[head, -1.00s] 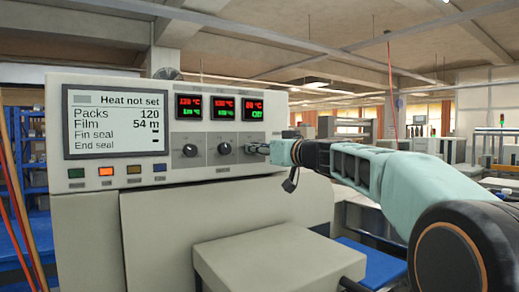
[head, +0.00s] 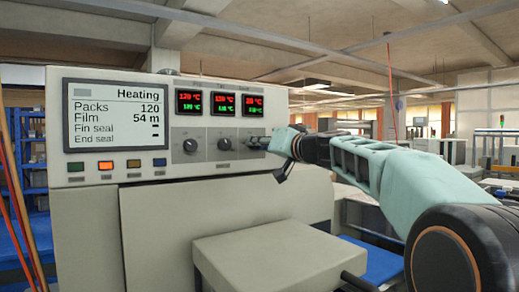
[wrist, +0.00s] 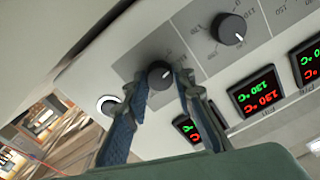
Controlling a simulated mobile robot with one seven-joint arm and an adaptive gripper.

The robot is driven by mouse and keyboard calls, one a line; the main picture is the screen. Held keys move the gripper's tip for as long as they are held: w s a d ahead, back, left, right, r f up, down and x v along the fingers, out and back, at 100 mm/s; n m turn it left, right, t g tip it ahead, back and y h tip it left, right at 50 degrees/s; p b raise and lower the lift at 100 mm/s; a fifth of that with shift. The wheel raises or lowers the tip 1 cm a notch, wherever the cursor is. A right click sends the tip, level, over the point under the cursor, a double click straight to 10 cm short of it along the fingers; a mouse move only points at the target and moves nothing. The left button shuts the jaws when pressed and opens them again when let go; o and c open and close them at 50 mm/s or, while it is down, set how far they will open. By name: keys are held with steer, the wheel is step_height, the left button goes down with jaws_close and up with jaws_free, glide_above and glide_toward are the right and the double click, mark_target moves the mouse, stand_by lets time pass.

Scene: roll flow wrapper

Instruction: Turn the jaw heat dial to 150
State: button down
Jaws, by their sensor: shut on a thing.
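The rightmost of the row of dials, a dark round knob (wrist: 158,73) with a pale pointer mark, sits between my fingertips in the wrist view. My gripper (wrist: 161,80) is shut on it, one finger on each side. In the head view my gripper (head: 263,142) reaches the panel from the right and mostly hides this dial. The display above it (head: 253,104) shows a low red reading, about 28 °C, over a green value too small to read surely. The dial's scale numbers are hidden or unreadable.
The middle dial (head: 224,144) and left dial (head: 190,146) stand close beside on the panel. The screen (head: 117,115) reads "Heating". A white round part (wrist: 107,104) is near my finger. A grey box-shaped cover (head: 275,255) juts out below.

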steer(key=shift+m+p, duration=3.7)
steer(key=shift+m, duration=11.4)
steer(key=c, duration=1.6)
jaws_free()
steer(key=shift+s+d, duration=0.1)
